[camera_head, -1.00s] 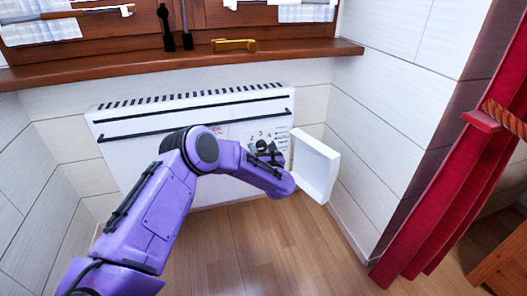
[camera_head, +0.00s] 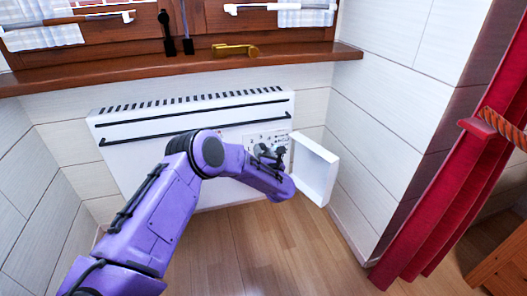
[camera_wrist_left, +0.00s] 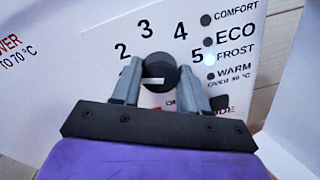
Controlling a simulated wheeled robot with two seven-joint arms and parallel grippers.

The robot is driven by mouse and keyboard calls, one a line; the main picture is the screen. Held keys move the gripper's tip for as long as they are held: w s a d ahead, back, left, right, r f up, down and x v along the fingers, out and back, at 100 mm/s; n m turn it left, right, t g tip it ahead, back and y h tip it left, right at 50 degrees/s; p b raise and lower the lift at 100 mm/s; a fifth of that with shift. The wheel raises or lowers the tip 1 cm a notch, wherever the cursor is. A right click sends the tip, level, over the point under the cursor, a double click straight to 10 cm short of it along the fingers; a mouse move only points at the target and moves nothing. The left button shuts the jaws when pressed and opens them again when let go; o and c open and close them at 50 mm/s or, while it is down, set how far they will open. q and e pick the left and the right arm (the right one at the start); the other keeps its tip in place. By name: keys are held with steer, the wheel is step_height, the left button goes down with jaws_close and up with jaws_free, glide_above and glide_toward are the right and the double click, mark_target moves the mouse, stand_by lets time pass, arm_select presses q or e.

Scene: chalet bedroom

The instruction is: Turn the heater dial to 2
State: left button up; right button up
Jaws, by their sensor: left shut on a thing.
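The white heater (camera_head: 150,150) hangs on the wall under the window sill, with its control panel at the right end. In the left wrist view the round black dial (camera_wrist_left: 159,68) has a short white mark. The printed numbers 2, 3, 4 and 5 curve around its upper side. My left gripper (camera_head: 268,152) is at the panel; in the left wrist view its two fingers (camera_wrist_left: 158,72) are closed on the dial from both sides. The mark lies roughly level in that view; I cannot tell which number it points to. My right gripper is not in view.
A white cover flap (camera_head: 316,168) stands open just right of the panel, close to my left gripper. The wooden sill (camera_head: 190,68) runs above the heater. A red curtain (camera_head: 455,180) hangs at the right. The wooden floor (camera_head: 270,250) in front is clear.

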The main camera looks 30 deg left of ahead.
arm_select(q)
steer(key=m+p, duration=0.1)
steer(key=m, duration=0.3)
steer(key=shift+d, duration=0.1)
steer(key=shift+m, duration=0.4)
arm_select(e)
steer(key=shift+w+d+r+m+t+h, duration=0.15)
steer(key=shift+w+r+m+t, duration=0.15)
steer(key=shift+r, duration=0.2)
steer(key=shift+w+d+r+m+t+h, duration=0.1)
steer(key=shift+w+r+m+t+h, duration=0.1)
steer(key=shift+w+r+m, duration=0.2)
arm_select(q)
steer(key=shift+f, duration=0.1)
steer(key=o, duration=1.1)
steer(key=shift+c, duration=0.2)
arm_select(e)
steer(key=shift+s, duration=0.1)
arm_select(q)
steer(key=p+v, duration=0.4)
steer(key=v, duration=0.6)
steer(key=shift+s+d, duration=0.15)
steer(key=shift+d, duration=0.1)
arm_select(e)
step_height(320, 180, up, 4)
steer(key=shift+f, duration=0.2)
